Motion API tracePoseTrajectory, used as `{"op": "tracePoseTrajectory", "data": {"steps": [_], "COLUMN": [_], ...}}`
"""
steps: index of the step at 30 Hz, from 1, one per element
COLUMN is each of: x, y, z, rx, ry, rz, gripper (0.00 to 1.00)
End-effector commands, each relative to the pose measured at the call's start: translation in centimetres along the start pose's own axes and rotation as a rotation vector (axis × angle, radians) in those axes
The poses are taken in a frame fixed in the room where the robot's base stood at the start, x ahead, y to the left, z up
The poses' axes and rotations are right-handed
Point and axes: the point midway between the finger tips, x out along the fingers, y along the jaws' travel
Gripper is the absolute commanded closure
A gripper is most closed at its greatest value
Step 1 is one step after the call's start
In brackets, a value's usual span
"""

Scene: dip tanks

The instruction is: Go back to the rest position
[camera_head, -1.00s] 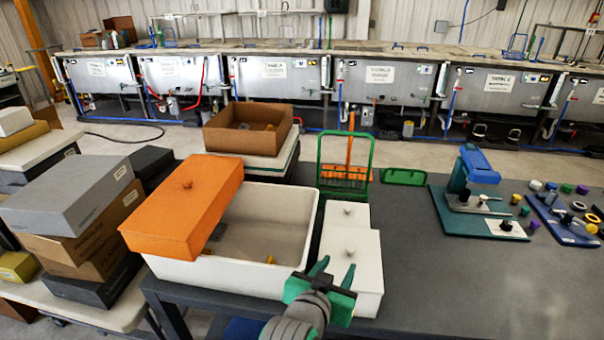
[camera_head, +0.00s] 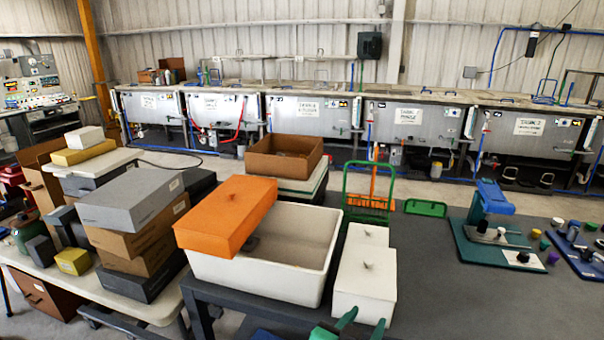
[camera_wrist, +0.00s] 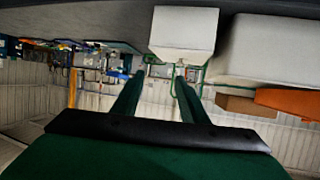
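My gripper (camera_head: 362,318) is at the bottom edge of the head view, in front of the white lidded box (camera_head: 364,288). Its two green fingers are spread apart with nothing between them. In the wrist view, the open gripper (camera_wrist: 161,75) points toward the white box (camera_wrist: 184,32), with a gap between the fingers. Most of the gripper body is cut off in the head view.
A white bin (camera_head: 262,277) with an orange lid (camera_head: 226,212) across its left part stands on the dark table (camera_head: 450,290). Stacked boxes (camera_head: 130,200) are at left. A green rack (camera_head: 370,195) and blue-green fixture (camera_head: 490,225) stand behind and right. Metal tanks (camera_head: 310,115) line the back.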

Motion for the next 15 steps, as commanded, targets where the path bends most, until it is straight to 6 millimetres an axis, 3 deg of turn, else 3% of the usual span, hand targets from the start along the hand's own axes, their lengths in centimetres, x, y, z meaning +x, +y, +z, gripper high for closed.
{"op": "tracePoseTrajectory", "data": {"steps": [15], "x": [0.3], "y": [-1.2], "z": [4.7], "rx": [-0.078], "ry": [0.016], "rz": [-0.063], "gripper": [0.61]}}
